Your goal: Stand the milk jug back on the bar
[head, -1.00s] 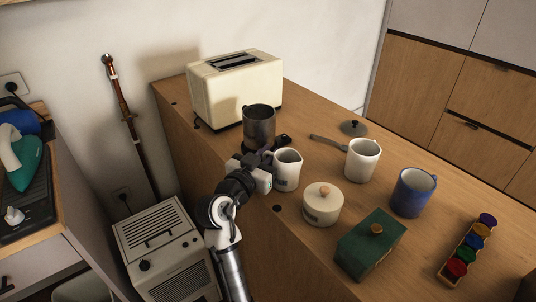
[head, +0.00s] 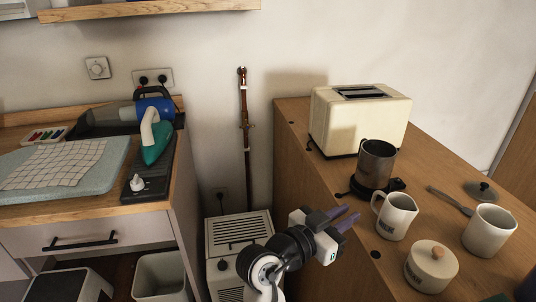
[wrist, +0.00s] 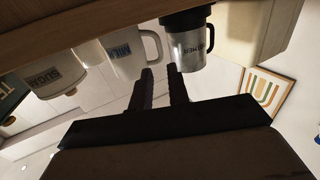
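The milk jug (head: 397,216) is white with a side handle and a dark label. It stands upright on the wooden bar (head: 312,200), near its left edge; the wrist view shows the jug (wrist: 122,52) with its MILK label, upside down in the picture. My gripper (head: 351,216) is left of the jug, beside the bar's edge, and apart from it. In the wrist view its two dark fingers (wrist: 160,73) have a gap between them with nothing in it. A similar white jug (head: 490,231) stands farther right.
A dark metal mug (head: 376,163) stands just behind the jug, before a cream toaster (head: 360,120). A lidded sugar pot (head: 431,266) is in front. A spoon (head: 450,200) and dark lid (head: 481,190) lie right. A cream heater (head: 238,240) stands left, below the bar.

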